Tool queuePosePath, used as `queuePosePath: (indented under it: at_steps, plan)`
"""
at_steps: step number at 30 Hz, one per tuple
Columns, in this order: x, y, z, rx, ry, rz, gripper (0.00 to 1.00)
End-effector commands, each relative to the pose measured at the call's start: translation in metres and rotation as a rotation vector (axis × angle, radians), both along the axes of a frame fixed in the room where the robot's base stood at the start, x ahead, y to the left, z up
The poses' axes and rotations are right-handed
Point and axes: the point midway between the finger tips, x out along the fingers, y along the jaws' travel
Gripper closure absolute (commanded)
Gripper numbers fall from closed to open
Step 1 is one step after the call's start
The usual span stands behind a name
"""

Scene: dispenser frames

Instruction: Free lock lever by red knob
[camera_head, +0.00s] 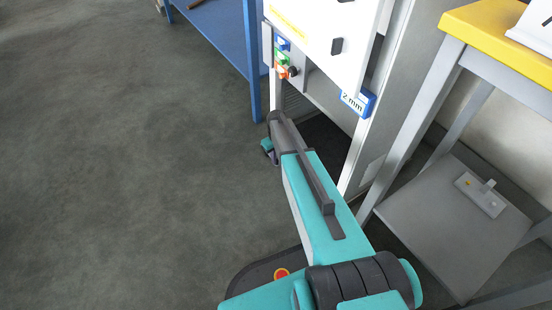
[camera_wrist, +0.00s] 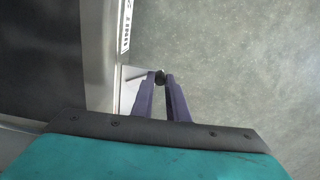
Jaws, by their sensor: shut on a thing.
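In the wrist view the two purple fingers of my gripper (camera_wrist: 161,84) are close together at their tips. A small dark round knob (camera_wrist: 160,77) sits between the tips, and they are shut on it. Its colour looks near black; I cannot see red on it. The lever behind it cannot be made out. In the head view only a small teal and purple part of my gripper (camera_head: 268,150) shows, low beside the cabinet's open lower part. My arm hides the fingertips and the held knob there.
The white cabinet (camera_head: 325,45) carries a panel with blue, green and red controls and a black knob (camera_head: 293,72). A blue "2 mm" tag (camera_head: 357,101) is on its edge. A blue bench (camera_head: 215,35) stands left, a yellow-topped table (camera_head: 490,35) right. Floor at left is clear.

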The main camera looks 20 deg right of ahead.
Motion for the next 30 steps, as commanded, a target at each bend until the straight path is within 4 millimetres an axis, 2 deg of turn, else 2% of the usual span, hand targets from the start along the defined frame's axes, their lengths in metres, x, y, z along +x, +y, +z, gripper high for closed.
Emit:
queuePosePath:
  at_steps: [14,30]
  plan:
    - [0.008,0.005,0.003,0.0,0.0,-0.16,1.0]
    - [0.032,0.012,0.004,0.0,0.001,-0.604,1.0]
